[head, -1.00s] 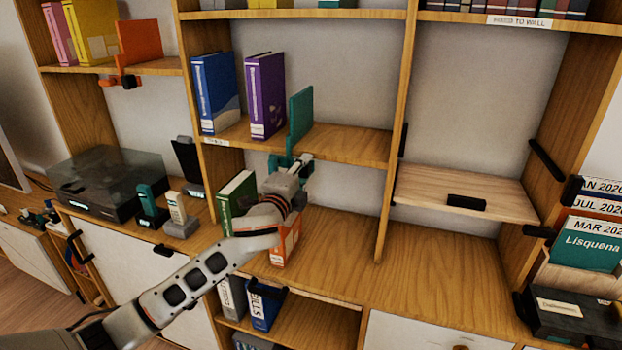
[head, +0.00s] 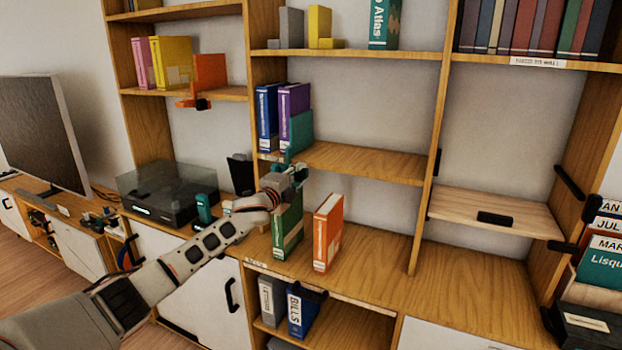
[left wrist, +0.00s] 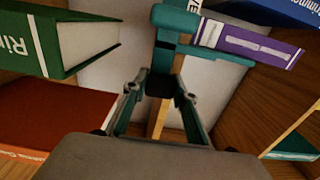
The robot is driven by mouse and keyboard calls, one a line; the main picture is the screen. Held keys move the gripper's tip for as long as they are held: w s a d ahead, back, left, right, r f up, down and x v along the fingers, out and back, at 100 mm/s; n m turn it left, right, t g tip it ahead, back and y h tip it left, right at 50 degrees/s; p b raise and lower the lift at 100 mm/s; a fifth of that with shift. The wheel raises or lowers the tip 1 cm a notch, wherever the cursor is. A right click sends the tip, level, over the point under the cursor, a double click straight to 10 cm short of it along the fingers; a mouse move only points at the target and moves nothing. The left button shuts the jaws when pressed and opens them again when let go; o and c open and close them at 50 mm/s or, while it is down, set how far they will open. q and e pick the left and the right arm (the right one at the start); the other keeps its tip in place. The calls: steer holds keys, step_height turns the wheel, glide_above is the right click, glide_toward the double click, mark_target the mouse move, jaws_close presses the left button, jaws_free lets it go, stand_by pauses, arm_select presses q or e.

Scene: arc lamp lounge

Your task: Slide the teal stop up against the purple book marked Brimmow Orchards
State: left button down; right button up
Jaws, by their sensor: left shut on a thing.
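The teal stop (head: 301,131) is on the middle shelf, right beside the purple book (head: 295,98), with no clear gap between them. The blue book (head: 267,115) stands to the purple book's left. My left gripper (head: 297,172) is at the shelf's front edge, shut on the stop's front part. In the left wrist view the teal stop (left wrist: 176,20) sits between the fingers (left wrist: 160,88), close against the purple book's spine (left wrist: 250,44). Whether they touch fully is hard to tell. The book's lettering is too small to read. My right gripper is out of view.
A green book (head: 288,228) and an orange book (head: 328,233) stand on the counter below my left gripper. The middle shelf (head: 375,160) is bare to the right of the stop. A turntable (head: 168,192) sits at the left.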

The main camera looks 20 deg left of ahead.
arm_select(q)
steer(key=shift+w+a, duration=0.1)
steer(key=shift+a, duration=1.7)
steer(key=c, duration=1.6)
jaws_free()
steer(key=shift+d, duration=0.1)
steer(key=s, duration=1.2)
steer(key=shift+a, duration=0.25)
